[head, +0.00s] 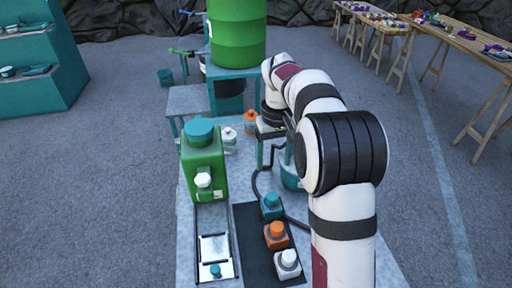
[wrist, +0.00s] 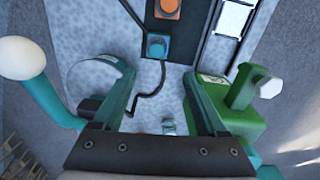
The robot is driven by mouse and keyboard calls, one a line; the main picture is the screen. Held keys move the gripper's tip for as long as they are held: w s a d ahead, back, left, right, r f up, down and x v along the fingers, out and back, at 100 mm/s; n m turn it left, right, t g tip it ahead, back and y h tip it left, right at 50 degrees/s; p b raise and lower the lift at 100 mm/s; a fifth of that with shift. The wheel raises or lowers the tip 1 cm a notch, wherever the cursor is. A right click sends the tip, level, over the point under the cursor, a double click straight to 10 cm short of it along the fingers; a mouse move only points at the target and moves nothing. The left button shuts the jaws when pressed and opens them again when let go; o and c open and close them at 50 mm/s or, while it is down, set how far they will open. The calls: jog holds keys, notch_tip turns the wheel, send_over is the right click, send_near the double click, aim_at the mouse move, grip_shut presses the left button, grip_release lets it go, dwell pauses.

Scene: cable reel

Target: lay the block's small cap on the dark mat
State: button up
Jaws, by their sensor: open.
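The green block (head: 203,160) stands at the left of the worktable, with a large teal cap on top and a small white cap (head: 203,180) on its front. In the wrist view the green block (wrist: 238,112) is on the right, and its white cap (wrist: 270,87) sticks out beyond my right finger. The dark mat (head: 246,232) lies nearer the front and carries a teal, an orange and a white block in a row. The mat's end (wrist: 195,30) shows at the top of the wrist view. My gripper (wrist: 158,95) is open and empty, above the table right of the green block.
A pale tray (head: 215,248) with a teal knob lies left of the mat. A white bottle (head: 229,137) and an orange bottle (head: 250,122) stand behind the green block. A dark cable (wrist: 150,90) runs across the table below my fingers. My arm hides the table's right side.

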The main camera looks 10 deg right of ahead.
aim_at(272, 196)
jog(key=f, duration=1.1)
jog(key=w+f, duration=0.1)
jog(key=f, duration=0.4)
jog(key=shift+d+f, duration=0.15)
jog(key=shift+d, duration=0.1)
grip_shut()
